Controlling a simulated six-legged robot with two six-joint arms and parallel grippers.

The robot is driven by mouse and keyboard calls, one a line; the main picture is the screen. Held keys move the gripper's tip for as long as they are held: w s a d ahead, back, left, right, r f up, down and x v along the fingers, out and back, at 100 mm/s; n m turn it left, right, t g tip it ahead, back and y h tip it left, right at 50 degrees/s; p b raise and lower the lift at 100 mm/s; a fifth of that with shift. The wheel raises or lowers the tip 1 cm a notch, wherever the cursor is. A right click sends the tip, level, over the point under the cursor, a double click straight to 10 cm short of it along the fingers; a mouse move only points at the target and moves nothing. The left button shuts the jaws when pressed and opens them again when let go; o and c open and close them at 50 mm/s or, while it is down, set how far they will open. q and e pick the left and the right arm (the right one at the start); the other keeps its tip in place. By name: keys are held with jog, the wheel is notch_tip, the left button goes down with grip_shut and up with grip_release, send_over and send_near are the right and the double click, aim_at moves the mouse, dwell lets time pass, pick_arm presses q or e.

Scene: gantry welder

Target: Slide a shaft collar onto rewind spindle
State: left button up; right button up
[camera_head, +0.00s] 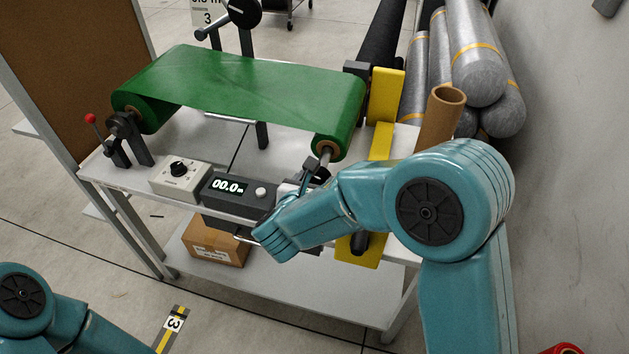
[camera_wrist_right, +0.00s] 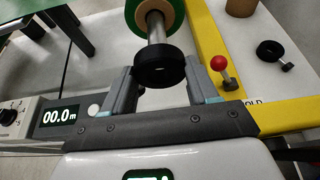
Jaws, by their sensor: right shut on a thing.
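The rewind spindle is a silver shaft (camera_wrist_right: 155,28) sticking out of the core of the green roll; its end also shows in the head view (camera_head: 325,154). A black shaft collar (camera_wrist_right: 158,70) sits at the near end of the spindle, in line with it. I cannot tell whether it is around the shaft or just in front of its tip. My right gripper (camera_wrist_right: 162,92) is shut on this collar, one grey finger on each side. In the head view, the right gripper (camera_head: 308,178) is partly hidden by its own wrist. My left gripper is out of view.
A second black ring (camera_wrist_right: 270,50) with a small screw lies on the white tabletop at right. A red-knobbed lever (camera_wrist_right: 219,64) stands beside the yellow frame (camera_wrist_right: 207,40). A counter box (camera_head: 232,190) and a dial box (camera_head: 178,178) stand left of the gripper.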

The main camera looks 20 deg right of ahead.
jog(key=shift+a+r, duration=0.1)
jog(key=shift+s+r, duration=0.1)
jog(key=shift+r, duration=0.05)
dwell(0.3)
jog(key=shift+w+d, duration=0.3)
jog(key=shift+w, duration=0.2)
jog(key=shift+w+d, duration=0.1)
jog(key=shift+w+d, duration=0.25)
jog(key=shift+w, duration=0.15)
jog(key=shift+w+d, duration=0.15)
